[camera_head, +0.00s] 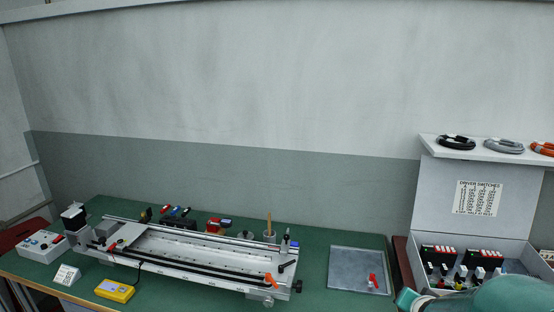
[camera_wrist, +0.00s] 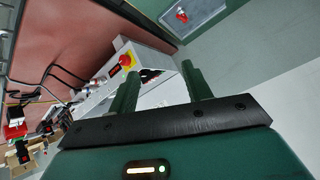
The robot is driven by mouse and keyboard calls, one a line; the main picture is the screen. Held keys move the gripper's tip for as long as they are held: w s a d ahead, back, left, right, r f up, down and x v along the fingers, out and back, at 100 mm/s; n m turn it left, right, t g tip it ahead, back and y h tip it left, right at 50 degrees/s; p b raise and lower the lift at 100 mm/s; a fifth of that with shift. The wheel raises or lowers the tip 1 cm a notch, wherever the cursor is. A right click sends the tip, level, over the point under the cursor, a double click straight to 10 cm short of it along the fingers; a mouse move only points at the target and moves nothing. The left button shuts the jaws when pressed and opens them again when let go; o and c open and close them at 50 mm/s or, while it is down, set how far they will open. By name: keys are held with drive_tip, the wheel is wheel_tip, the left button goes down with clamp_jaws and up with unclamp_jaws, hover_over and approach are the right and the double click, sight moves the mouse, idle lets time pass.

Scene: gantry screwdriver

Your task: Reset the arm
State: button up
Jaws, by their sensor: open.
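My gripper (camera_wrist: 160,70) shows in the wrist view with its two dark green fingers spread apart and nothing between them. Beyond the fingers is a light grey box with a red and yellow knob (camera_wrist: 126,60). In the head view, teal rounded parts of my arm show at the lower right corner, in front of the open electrical box (camera_head: 420,222). My fingers cannot be made out in the head view.
A linear gantry (camera_head: 190,258) stands on the green bench (camera_head: 215,298). A metal tray (camera_head: 345,262) with a small red item (camera_head: 373,281) lies right of it. A yellow box (camera_head: 115,290) sits at the front left. A shelf (camera_head: 480,148) with coiled cables is above the electrical box.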

drive_tip(key=s+a+r+n+g+y, duration=0.1)
drive_tip(key=s+a+r+n, duration=0.3)
drive_tip(key=s+a+r, duration=0.2)
drive_tip(key=s+a+r+n+g+y, duration=0.2)
drive_tip(key=s+a+r+n, duration=0.3)
drive_tip(key=s+a, duration=0.6)
drive_tip(key=a+r, duration=0.2)
drive_tip(key=a, duration=0.2)
drive_tip(key=shift+y, duration=0.3)
drive_tip(key=shift+w+r, duration=0.1)
